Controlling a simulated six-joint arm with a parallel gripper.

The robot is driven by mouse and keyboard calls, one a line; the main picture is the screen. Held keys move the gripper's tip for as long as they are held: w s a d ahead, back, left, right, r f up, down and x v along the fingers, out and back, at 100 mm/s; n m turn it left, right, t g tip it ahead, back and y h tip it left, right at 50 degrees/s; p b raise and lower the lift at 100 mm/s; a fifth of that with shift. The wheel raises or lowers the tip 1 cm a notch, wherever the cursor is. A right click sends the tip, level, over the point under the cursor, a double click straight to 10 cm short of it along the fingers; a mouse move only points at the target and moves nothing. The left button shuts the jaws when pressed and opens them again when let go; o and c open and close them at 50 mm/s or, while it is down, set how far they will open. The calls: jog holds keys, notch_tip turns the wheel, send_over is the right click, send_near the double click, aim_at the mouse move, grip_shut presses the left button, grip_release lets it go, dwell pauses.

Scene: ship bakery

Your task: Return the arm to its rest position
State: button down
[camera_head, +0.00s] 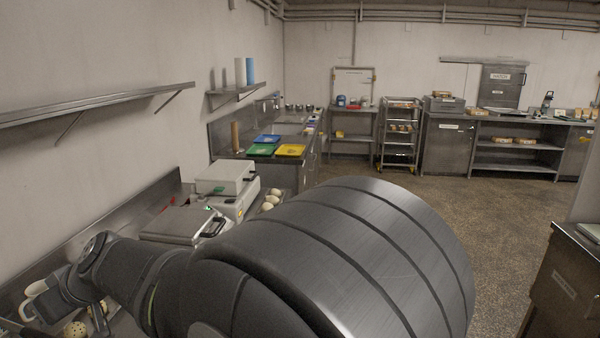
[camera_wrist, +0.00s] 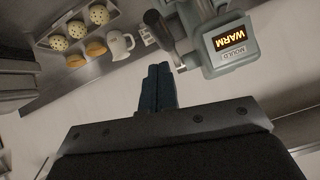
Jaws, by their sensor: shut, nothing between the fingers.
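My arm reaches across the lower left of the head view, over the counter along the left wall. My gripper (camera_wrist: 158,72) shows in the wrist view with its two dark fingers together and nothing between them. In the head view the fingers cannot be made out. In the wrist view a grey machine (camera_wrist: 232,42) with a lit "WARM" display and a "MOULD" label is close to the right of the fingertips. A white mug (camera_wrist: 118,45) is to their left.
In the head view, a white appliance (camera_head: 225,178) and a lidded metal press (camera_head: 178,224) stand on the left counter. A wall shelf (camera_head: 95,104) runs above. Open floor (camera_head: 500,205) lies right.

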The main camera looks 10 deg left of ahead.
jog(key=shift+s+f, duration=0.15)
jog(key=shift+f, duration=0.95)
